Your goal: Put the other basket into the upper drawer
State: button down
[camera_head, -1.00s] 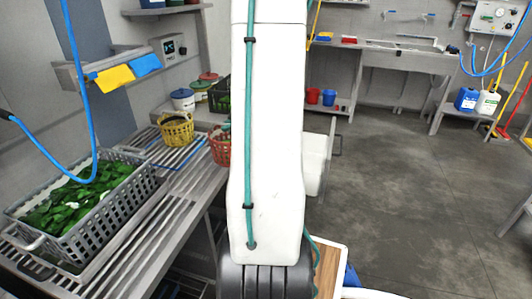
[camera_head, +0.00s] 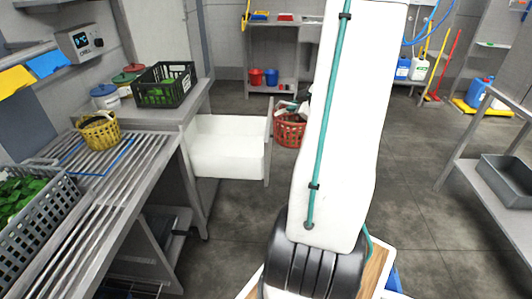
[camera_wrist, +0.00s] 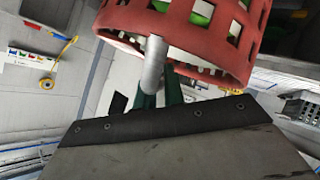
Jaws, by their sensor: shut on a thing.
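A red basket (camera_head: 289,133) with square holes hangs from my gripper (camera_head: 297,106), just right of the open drawer in the head view and apart from it. In the wrist view the red basket (camera_wrist: 190,32) fills the top, with green showing through its holes. The gripper's dark green fingers (camera_wrist: 160,96) are shut at a grey handle piece (camera_wrist: 152,62) of the basket. The open white drawer (camera_head: 228,160) is pulled out beside the counter and its visible inside looks empty. A yellow basket (camera_head: 100,134) stands on the slatted rack.
A black crate (camera_head: 178,96) with greens and lidded tubs (camera_head: 105,92) stand on the counter behind the drawer. A grey crate of greens (camera_head: 35,212) sits at left. A steel shelf with a grey tray (camera_head: 505,185) is at right. The floor between is clear.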

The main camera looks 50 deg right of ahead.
aim_at(242, 154)
jog(key=z, duration=0.65)
jog(key=i, duration=1.15)
jog(key=u, duration=0.35)
